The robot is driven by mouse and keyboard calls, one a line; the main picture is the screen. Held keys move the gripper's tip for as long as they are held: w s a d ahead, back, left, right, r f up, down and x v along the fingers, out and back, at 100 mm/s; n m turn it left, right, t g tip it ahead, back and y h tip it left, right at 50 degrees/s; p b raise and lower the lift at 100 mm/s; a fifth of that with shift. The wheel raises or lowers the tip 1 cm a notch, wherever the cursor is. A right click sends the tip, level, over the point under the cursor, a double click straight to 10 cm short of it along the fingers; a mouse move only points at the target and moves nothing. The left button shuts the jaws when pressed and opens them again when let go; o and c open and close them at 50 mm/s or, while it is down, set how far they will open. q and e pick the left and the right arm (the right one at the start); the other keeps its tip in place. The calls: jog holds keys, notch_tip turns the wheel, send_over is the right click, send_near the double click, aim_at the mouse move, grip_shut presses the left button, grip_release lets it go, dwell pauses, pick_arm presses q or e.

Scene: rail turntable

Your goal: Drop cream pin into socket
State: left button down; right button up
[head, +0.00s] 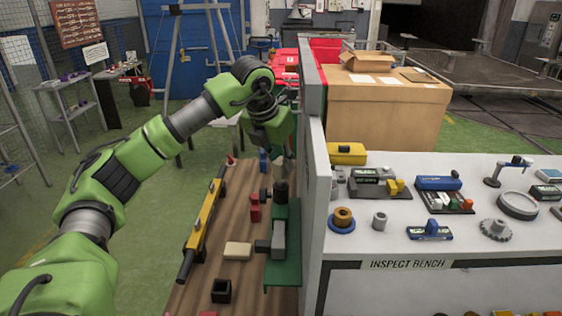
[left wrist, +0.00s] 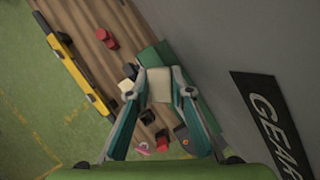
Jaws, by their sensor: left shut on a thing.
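My left gripper (head: 280,158) is above the far part of the wooden bench top, beside the grey panel. In the left wrist view its teal fingers (left wrist: 160,90) are shut on the cream pin (left wrist: 160,80), held between the fingertips. The pin is hard to make out in the head view. A black square block with an opening in its top (head: 221,291) stands at the near end of the bench top. It looks like a socket, but I cannot be sure. The pin is apart from it. My right gripper is not in view.
A green fixture with a grey block (head: 279,240) stands along the panel. A cream block (head: 237,250), a red part (head: 255,207) and a long yellow bar (head: 203,222) lie left of it. The grey panel (head: 314,170) separates the white inspection bench (head: 390,250).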

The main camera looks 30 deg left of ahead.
pick_arm(q)
jog(key=shift+f+b, duration=0.75)
jog(key=shift+f, duration=0.35)
jog(key=c, duration=1.7)
grip_release()
jog(key=shift+r, duration=0.15)
jog(key=v, duration=1.2)
